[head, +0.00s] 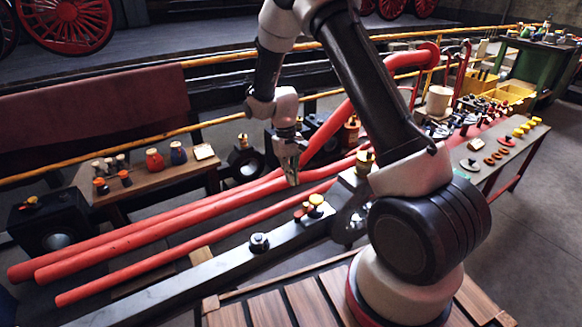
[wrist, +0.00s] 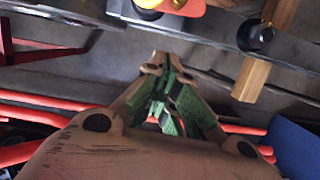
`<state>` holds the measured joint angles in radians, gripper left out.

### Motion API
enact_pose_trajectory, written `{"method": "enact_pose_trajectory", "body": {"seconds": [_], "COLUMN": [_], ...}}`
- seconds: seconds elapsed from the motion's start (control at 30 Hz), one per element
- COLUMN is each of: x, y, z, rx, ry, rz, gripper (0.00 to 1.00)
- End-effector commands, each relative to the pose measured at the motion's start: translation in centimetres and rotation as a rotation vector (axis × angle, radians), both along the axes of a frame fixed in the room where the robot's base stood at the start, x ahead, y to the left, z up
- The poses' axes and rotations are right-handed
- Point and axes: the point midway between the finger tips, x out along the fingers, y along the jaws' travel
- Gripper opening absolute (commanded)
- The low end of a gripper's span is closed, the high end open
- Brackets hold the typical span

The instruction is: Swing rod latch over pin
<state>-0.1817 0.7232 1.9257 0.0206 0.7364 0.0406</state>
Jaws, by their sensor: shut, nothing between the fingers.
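My gripper (head: 292,181) points down over the red pipes in the head view, its green-lined fingers together and empty. The fingers (wrist: 162,68) also show closed in the wrist view. A grey metal rod (head: 205,277) runs diagonally in front of it. On the rod stand a yellow knob (head: 316,200) with small red parts (head: 300,213) beside it, and a black round-topped fitting (head: 259,243). The yellow and orange parts (wrist: 178,5) and a black round fitting (wrist: 256,37) show at the top of the wrist view. I cannot tell which part is the latch and which the pin.
Long red pipes (head: 150,232) lie beneath and behind my gripper. A wooden bench (head: 150,180) with small pots stands at left. A parts table (head: 510,150) with yellow bins (head: 512,95) behind it stands at right. Wooden slats (head: 285,305) lie in front.

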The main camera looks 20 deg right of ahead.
Motion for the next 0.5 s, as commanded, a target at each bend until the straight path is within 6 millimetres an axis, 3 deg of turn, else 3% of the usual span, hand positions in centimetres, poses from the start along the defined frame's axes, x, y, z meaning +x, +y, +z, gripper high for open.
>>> {"method": "enact_pose_trajectory", "body": {"seconds": [0.17, 0.3, 0.5], "x": [-1.1, -3.2, -4.7], "y": [-0.1, -0.4, -0.6], "z": [-3.7, -3.5, -3.5], "rx": [-0.001, 0.0, 0.0], "ry": [0.005, 0.001, 0.001], "rz": [0.0, 0.001, 0.001], "gripper": [0.0, 0.0, 0.0]}}
